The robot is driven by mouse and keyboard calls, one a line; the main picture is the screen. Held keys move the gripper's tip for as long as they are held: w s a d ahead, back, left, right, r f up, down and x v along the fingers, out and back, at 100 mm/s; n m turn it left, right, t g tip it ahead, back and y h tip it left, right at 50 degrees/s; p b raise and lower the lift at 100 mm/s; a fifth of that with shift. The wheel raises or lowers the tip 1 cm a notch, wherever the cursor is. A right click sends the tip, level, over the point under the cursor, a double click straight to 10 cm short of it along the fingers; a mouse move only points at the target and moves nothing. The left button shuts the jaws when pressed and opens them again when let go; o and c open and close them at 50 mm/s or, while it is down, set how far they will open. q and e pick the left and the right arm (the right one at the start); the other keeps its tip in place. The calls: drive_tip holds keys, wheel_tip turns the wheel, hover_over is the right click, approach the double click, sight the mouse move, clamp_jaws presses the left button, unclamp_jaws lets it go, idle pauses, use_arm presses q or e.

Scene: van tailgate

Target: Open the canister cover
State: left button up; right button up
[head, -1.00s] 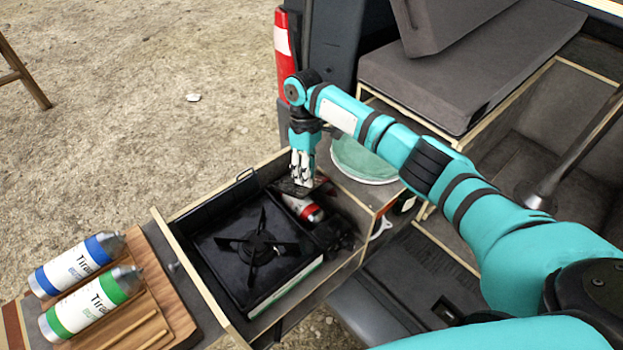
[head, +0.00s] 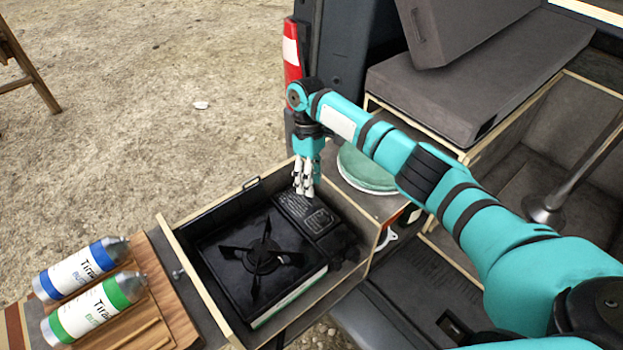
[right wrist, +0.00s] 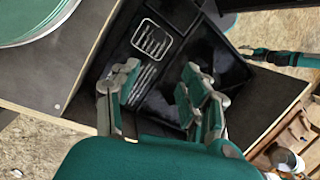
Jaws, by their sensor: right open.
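The black canister cover (head: 318,222) lies flat and shut along the far right side of the camping stove (head: 228,250). It has pale printed lines and a framed label, which also show on the cover in the right wrist view (right wrist: 152,40). No canister shows under it. My right gripper (head: 304,190) is open and empty, its fingers pointing down just above or at the cover's far edge. I cannot tell whether they touch. In the right wrist view the fingers (right wrist: 160,82) stand apart over the cover. A teal arm, probably my left, shows at the right there; its jaws are unclear.
The stove sits in a wooden drawer (head: 196,277). A blue-banded canister (head: 78,268) and a green-banded canister (head: 92,309) lie on a wooden board (head: 168,288) at the left. Green plates (head: 366,171) stand right of my gripper. A grey cushion (head: 470,80) lies behind.

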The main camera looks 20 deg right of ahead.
drive_tip(key=v, duration=1.2)
